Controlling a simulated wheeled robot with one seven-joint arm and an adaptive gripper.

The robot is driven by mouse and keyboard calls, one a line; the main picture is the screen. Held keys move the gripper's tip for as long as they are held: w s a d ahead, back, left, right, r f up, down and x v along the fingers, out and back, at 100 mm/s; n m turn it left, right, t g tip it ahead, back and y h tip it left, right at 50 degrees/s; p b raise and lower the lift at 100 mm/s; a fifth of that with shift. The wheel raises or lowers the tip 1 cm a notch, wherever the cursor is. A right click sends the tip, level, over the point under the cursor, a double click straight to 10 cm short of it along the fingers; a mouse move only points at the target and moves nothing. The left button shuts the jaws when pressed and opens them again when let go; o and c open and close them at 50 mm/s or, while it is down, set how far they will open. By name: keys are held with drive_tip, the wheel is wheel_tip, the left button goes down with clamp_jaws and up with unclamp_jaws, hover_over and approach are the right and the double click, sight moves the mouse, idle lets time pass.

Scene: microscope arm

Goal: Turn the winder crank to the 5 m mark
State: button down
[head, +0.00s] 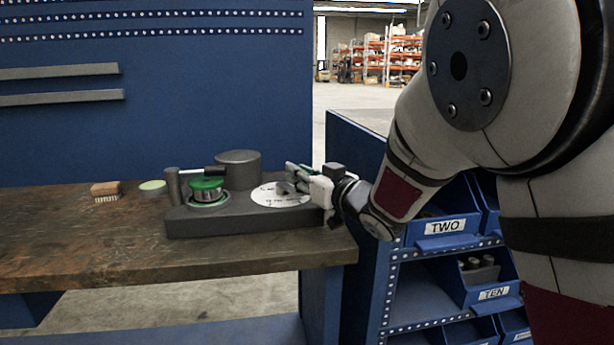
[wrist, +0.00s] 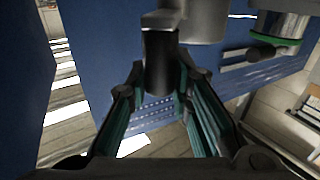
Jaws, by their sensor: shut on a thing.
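The winder is a dark grey unit (head: 230,220) on the workbench, with a green-rimmed metal spool (head: 207,190), a grey drum (head: 240,165) and a white dial disc (head: 272,200) at its right end. The writing on the dial is too small to read, so I cannot tell which mark the crank is at. My gripper (head: 300,178) is over the dial. In the wrist view my gripper (wrist: 160,82) is shut on the dark cylindrical crank handle (wrist: 160,62), one finger on each side. In the head view the fingers largely hide the handle.
A wooden brush (head: 105,188) and a round tin with a pale green top (head: 152,187) stand left of the winder on the wooden workbench (head: 80,235). A blue rack with labelled bins (head: 446,228) stands to the right, close below my arm.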

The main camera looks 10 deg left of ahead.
drive_tip(key=shift+y, duration=0.3)
drive_tip(key=c, duration=1.4)
unclamp_jaws()
drive_tip(key=shift+d, duration=0.15)
drive_tip(key=v, duration=1.1)
drive_tip(key=shift+s+d+r, duration=0.2)
drive_tip(key=shift+s+d, duration=0.05)
drive_tip(key=shift+d, duration=0.05)
